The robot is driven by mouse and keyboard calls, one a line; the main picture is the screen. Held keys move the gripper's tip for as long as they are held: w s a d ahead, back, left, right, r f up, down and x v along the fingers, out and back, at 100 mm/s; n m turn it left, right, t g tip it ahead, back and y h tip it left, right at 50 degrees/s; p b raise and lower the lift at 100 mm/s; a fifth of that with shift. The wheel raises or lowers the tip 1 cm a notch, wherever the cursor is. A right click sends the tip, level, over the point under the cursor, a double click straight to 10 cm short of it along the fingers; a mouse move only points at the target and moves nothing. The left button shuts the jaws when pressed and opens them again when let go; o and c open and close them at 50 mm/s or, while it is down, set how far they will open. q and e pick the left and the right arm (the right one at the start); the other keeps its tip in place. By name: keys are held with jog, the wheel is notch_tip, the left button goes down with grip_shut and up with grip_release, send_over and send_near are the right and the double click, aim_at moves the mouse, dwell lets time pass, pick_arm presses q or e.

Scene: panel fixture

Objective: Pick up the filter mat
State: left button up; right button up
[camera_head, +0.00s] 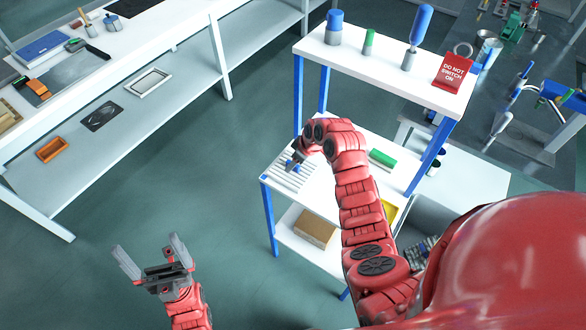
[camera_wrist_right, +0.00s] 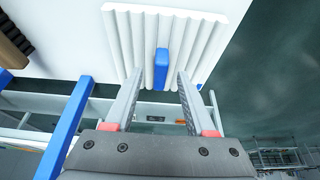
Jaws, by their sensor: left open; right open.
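The filter mat is a white pleated pad (camera_head: 283,178) with a blue tab, lying on the middle shelf of the blue-legged rack. In the right wrist view the mat (camera_wrist_right: 130,45) fills the top middle, and its blue tab (camera_wrist_right: 162,65) stands between my fingers. My right gripper (camera_wrist_right: 161,82) is open, one finger on each side of the tab, with gaps visible. In the head view my right arm partly covers the shelf, and the right gripper (camera_head: 296,160) is at the tab. My left gripper (camera_head: 150,250) is open and empty over the floor at lower left.
A green block (camera_head: 382,158) lies right of my arm. A cardboard box (camera_head: 314,228) sits below. A long white bench (camera_head: 120,45) stands at left.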

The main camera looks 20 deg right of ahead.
grip_shut()
jog(key=shift+r, duration=0.1)
dwell(0.3)
